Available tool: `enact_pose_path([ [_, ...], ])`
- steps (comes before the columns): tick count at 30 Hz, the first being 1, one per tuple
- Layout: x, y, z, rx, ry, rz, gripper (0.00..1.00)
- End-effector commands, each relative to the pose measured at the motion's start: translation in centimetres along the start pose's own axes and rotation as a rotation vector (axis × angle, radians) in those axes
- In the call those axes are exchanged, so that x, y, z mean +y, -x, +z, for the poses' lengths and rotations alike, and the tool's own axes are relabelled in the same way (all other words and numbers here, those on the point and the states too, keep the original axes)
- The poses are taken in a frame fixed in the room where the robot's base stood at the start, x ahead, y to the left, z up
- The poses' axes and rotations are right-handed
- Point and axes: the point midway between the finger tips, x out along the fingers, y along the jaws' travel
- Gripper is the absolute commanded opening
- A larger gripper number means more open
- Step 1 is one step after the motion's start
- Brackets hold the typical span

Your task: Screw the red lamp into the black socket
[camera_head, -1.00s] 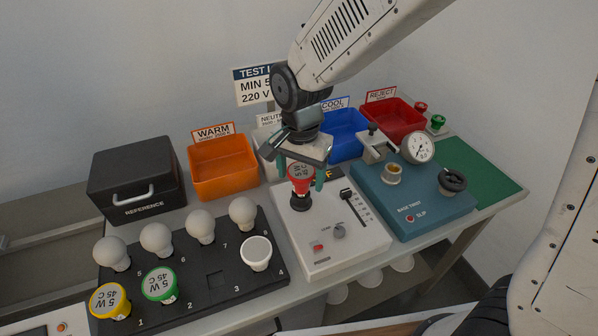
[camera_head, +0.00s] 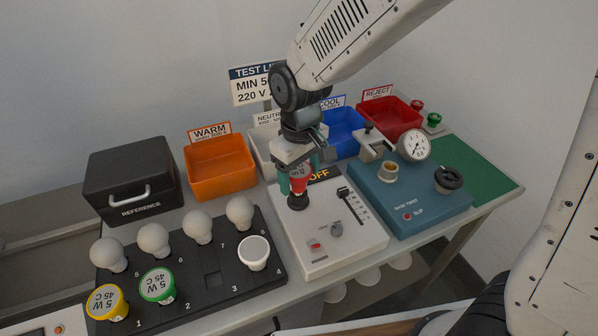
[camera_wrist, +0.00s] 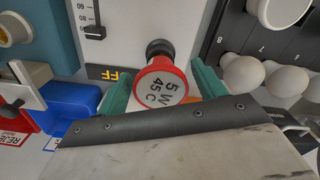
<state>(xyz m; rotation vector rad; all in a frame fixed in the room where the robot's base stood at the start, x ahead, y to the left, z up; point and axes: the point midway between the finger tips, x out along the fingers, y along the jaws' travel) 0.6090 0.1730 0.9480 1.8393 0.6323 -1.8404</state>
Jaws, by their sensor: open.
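The red lamp (camera_head: 298,182) stands upright at the black socket (camera_head: 298,202) on the white test unit. In the wrist view the red lamp (camera_wrist: 162,85) shows its face marked 5 W 45 C, with the black socket (camera_wrist: 160,48) just behind it. My gripper (camera_head: 298,180) is open around the lamp, its green fingers on either side. In the wrist view my gripper (camera_wrist: 160,85) shows a gap between the lamp and at least the right finger. How deep the lamp's base sits in the socket is hidden.
The test unit (camera_head: 340,240) has a slider, a knob and a red button, and its display reads OFF. The blue torque device (camera_head: 430,205) stands to the right. A black tray (camera_head: 200,290) with several bulbs lies left. Orange, white, blue and red bins stand behind.

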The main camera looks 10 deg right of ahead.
Motion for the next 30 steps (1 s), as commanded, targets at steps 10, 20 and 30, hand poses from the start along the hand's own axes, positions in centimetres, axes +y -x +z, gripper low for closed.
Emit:
enact_pose_path([
  [10,0.00,-0.01,0.00,0.000,-0.004,0.000,0.44],
  [20,-0.08,-0.03,-0.08,0.000,-0.140,0.000,0.30],
  [30,-0.16,-0.04,-0.39,0.002,-0.665,0.000,0.30],
])
